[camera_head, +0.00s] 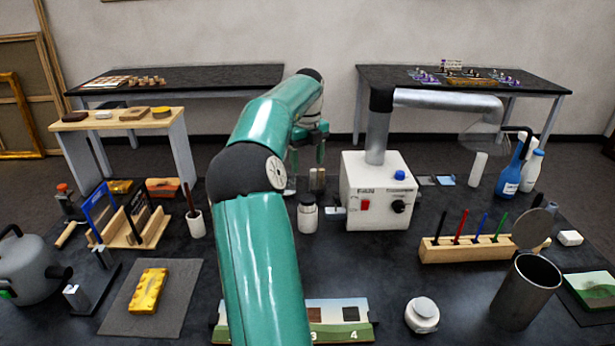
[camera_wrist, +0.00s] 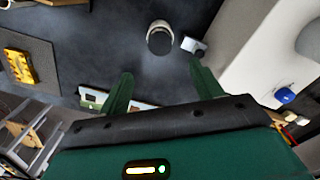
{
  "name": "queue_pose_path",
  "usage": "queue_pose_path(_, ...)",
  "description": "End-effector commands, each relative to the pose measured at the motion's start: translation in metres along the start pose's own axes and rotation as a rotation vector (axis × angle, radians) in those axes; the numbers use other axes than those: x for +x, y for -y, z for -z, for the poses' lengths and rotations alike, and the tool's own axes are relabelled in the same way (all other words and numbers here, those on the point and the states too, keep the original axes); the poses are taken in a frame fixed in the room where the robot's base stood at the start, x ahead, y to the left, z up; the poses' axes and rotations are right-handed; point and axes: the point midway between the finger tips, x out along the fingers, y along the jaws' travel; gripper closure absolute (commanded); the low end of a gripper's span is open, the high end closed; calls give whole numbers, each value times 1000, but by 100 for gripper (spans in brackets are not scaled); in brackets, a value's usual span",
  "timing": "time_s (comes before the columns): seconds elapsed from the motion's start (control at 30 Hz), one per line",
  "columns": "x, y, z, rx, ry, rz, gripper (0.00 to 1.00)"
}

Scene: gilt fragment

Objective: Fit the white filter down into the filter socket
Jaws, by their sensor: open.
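My gripper (camera_head: 308,158) is open and empty, raised above the table left of the white fume extractor box (camera_head: 373,190). Its two green fingers also show in the wrist view (camera_wrist: 163,88). A white cylinder with a dark top (camera_head: 307,214) stands upright left of the box; in the wrist view it appears beyond the fingertips (camera_wrist: 159,38), apart from them. It may be the white filter, but I cannot tell for certain. A small pale block (camera_head: 335,211) beside the box may be the filter socket; its opening is not clear. Another plain white cylinder (camera_head: 478,169) stands farther right.
A metal duct (camera_head: 440,100) rises from the box and bends right. A pen rack (camera_head: 465,248), dark metal cup (camera_head: 527,290) and bottles (camera_head: 510,170) stand right. A numbered strip (camera_head: 340,318) lies in front. A yellow block (camera_head: 148,290) on a grey mat lies left.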

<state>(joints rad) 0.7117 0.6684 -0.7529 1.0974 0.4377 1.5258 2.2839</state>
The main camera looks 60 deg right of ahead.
Motion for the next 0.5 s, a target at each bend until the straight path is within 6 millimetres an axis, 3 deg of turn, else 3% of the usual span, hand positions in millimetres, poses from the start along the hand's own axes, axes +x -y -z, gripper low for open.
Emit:
queue_pose_path(0.2,-26,1,0,2,0,0,35)
queue_pose_path(0.5,-29,-1,0,-4,2,-1,35)
